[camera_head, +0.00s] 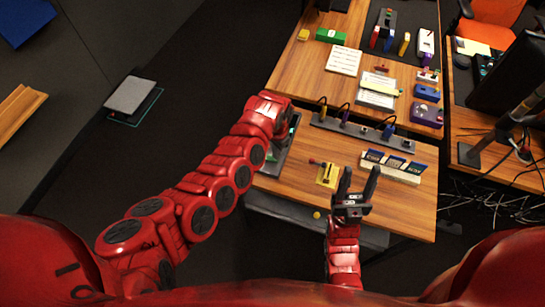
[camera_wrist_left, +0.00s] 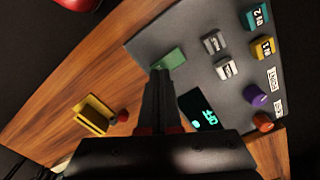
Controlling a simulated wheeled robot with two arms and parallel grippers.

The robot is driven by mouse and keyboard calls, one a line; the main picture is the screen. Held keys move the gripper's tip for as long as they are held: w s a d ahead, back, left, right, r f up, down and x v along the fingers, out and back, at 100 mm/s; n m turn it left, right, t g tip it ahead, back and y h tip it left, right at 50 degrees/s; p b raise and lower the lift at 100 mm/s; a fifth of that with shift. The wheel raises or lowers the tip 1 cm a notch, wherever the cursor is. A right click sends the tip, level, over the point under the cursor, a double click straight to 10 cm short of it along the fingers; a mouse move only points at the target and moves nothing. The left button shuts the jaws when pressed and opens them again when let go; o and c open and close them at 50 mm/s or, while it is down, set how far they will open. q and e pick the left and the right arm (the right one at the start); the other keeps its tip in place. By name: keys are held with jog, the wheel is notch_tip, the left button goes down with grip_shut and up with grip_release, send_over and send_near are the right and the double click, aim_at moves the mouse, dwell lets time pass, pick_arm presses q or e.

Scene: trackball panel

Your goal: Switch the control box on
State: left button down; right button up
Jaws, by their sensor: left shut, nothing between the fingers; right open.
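The control box (camera_wrist_left: 200,72) is a grey panel in the left wrist view. It carries a green piece (camera_wrist_left: 168,59), a dark display with green digits (camera_wrist_left: 207,112), two grey switches (camera_wrist_left: 220,56), a blue and a yellow block, and purple and orange knobs. In the head view the box (camera_head: 277,160) stands at the desk's left edge, partly hidden by my left arm. My left gripper (camera_wrist_left: 158,74) is shut and empty; its tips appear close to the green piece, contact unclear. My right gripper (camera_head: 358,178) is open and empty above the desk's front.
A yellow bracket with a red-knobbed lever (camera_head: 326,175) sits right of the box. A grey strip with plugs (camera_head: 350,130) lies behind it. A white holder with blue cards (camera_head: 392,168) stands to the right. Bare wood lies at the front.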

pick_arm(q)
jog(key=shift+f+b, duration=0.45)
jog(key=shift+f, duration=0.25)
dwell(0.3)
jog(key=shift+r+p, duration=0.85)
jog(key=shift+p, duration=0.1)
notch_tip(320, 180, up, 5)
jog(key=p, duration=0.5)
jog(key=shift+r, duration=0.2)
